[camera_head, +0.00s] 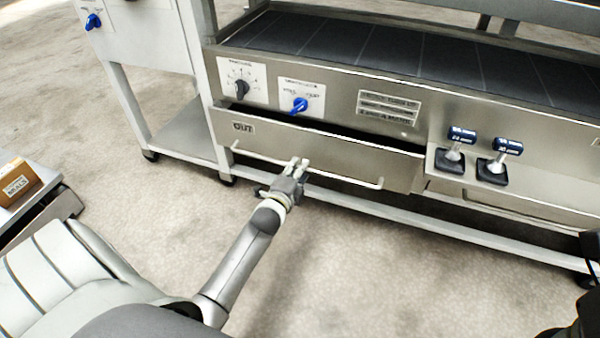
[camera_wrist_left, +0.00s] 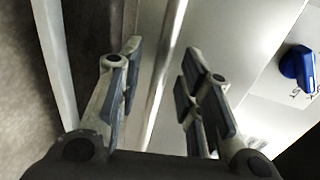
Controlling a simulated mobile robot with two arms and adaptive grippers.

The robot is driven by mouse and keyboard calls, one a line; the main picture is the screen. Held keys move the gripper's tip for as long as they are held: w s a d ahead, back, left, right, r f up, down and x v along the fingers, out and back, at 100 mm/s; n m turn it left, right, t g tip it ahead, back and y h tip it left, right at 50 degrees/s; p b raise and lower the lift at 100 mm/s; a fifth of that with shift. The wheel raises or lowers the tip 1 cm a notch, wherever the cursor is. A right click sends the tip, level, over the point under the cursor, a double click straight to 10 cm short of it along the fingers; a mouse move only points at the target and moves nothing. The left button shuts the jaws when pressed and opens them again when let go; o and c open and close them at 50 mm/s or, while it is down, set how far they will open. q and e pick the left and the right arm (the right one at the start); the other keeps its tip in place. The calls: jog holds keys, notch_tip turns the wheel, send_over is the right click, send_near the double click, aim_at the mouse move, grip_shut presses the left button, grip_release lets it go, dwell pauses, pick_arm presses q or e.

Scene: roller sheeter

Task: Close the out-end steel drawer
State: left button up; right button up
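The steel drawer marked OUT (camera_head: 345,158) is under the control panel and stands partly open, with a dark gap along its top edge. Its long bar handle (camera_head: 345,178) runs across the front. My left gripper (camera_head: 298,164) is at the middle of the handle. In the left wrist view the two fingers of my left gripper (camera_wrist_left: 160,55) are apart. The handle bar (camera_wrist_left: 168,50) runs between them in that picture; I cannot tell whether either finger touches it. My right gripper is not in view.
Above the drawer are a dark knob (camera_head: 241,88), a blue knob (camera_head: 299,105) and a dark conveyor bed (camera_head: 370,55). Two blue-topped levers (camera_head: 455,147) stand to the right. A lower rail (camera_head: 430,230) runs beneath. The floor (camera_head: 370,275) in front is clear.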

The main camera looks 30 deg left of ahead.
pick_arm(q)
jog(key=shift+b+x, duration=0.3)
jog(key=shift+x, duration=0.8)
grip_shut()
